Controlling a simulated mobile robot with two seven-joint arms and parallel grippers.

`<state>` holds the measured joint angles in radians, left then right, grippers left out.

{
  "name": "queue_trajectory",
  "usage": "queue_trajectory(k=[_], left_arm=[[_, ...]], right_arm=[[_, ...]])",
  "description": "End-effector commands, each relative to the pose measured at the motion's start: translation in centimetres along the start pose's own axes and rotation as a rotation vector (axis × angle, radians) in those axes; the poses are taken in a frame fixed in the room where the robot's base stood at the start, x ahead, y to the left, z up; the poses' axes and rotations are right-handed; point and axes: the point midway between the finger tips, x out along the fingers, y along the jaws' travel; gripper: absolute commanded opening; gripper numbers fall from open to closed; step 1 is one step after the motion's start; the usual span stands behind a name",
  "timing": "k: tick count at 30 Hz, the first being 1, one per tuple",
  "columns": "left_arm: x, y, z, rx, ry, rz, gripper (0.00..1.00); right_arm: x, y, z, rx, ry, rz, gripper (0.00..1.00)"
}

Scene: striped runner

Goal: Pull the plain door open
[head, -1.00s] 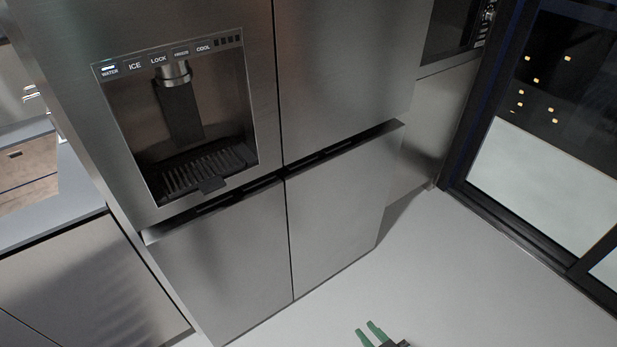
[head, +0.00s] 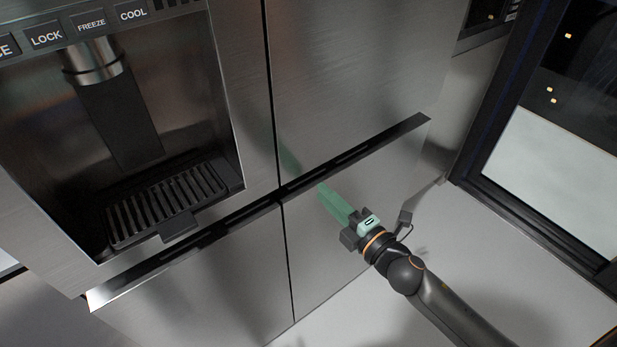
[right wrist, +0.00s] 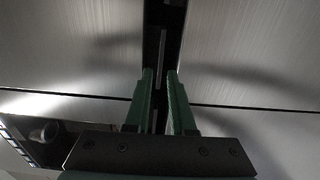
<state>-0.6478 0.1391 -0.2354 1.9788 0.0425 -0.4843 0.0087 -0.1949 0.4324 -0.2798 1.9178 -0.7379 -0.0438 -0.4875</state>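The plain door (head: 360,75) is the upper right steel door of a fridge, with no dispenser, and it looks shut. It also shows at the upper left of the right wrist view (right wrist: 70,55). A dark recessed strip (head: 375,146) runs along its lower edge. My right gripper (head: 322,187) has green fingers pointing at this strip, close to the middle seam. In the right wrist view its two fingertips (right wrist: 160,72) are apart, with the dark strip between them and nothing held. Whether they touch the fridge I cannot tell. My left gripper is out of view.
The upper left door carries a dispenser (head: 120,110) with a drip tray (head: 165,205). Lower doors (head: 340,235) sit below the strip. A dark-framed window (head: 545,150) stands at the right. The pale floor (head: 480,240) between is clear.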

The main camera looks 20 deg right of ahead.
Motion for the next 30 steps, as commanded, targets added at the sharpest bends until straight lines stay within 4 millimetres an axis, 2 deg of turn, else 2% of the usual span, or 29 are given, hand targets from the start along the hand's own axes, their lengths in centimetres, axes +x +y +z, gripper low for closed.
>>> queue_trajectory(k=[6,12,17,25,30], left_arm=[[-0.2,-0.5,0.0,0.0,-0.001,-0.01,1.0],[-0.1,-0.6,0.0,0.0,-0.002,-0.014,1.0],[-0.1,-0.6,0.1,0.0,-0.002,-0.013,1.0],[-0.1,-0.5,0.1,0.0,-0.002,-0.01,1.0],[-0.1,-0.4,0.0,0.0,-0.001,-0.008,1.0]], right_arm=[[3.6,0.1,0.0,0.001,-0.001,0.001,0.23],[5.8,0.0,0.0,0.003,-0.001,0.001,0.23],[6.5,0.0,0.0,0.003,-0.001,0.0,0.23],[6.5,-0.1,0.0,0.003,-0.001,-0.001,0.23],[6.5,-0.1,0.0,0.003,-0.001,-0.001,0.04]])
